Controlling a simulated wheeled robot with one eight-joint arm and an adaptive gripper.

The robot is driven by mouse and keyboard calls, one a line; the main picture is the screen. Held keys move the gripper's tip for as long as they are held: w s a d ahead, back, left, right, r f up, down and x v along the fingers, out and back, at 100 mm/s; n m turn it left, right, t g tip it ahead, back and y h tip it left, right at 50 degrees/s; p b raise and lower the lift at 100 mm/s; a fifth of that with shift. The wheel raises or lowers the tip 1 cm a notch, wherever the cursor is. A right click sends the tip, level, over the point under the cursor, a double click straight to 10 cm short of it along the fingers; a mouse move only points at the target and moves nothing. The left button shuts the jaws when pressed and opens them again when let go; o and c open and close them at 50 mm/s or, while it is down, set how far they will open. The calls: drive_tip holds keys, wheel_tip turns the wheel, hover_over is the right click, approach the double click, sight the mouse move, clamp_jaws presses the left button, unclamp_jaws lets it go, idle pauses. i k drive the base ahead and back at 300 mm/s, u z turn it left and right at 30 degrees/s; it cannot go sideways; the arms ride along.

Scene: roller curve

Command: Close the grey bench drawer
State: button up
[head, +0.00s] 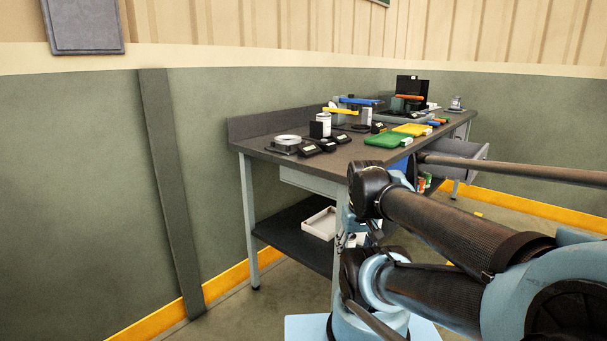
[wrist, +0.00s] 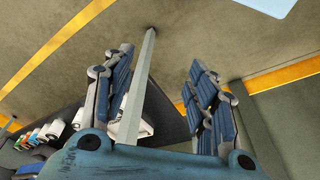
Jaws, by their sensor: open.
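The grey bench drawer (head: 455,148) is pulled out from the right part of the workbench (head: 295,165) in the head view. My arm crosses in front of it and hides part of it. My gripper (wrist: 160,72) is open and empty in the wrist view, its two blue-padded fingers wide apart. A pale bench leg (wrist: 138,85) shows between the fingers; I cannot tell how near it is. The drawer cannot be made out in the wrist view. In the head view my gripper is mostly hidden by my arm, near the bench's front side.
Small devices, a green tray (head: 388,139) and a yellow tray (head: 412,129) lie on the benchtop. A white tray (head: 320,223) sits on the lower shelf (head: 290,233). A wall stands behind the bench. Floor shows in front of the bench.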

sight(441, 147)
drive_tip(key=u, duration=2.2)
drive_tip(key=k, duration=1.7)
drive_tip(key=z, duration=2.7)
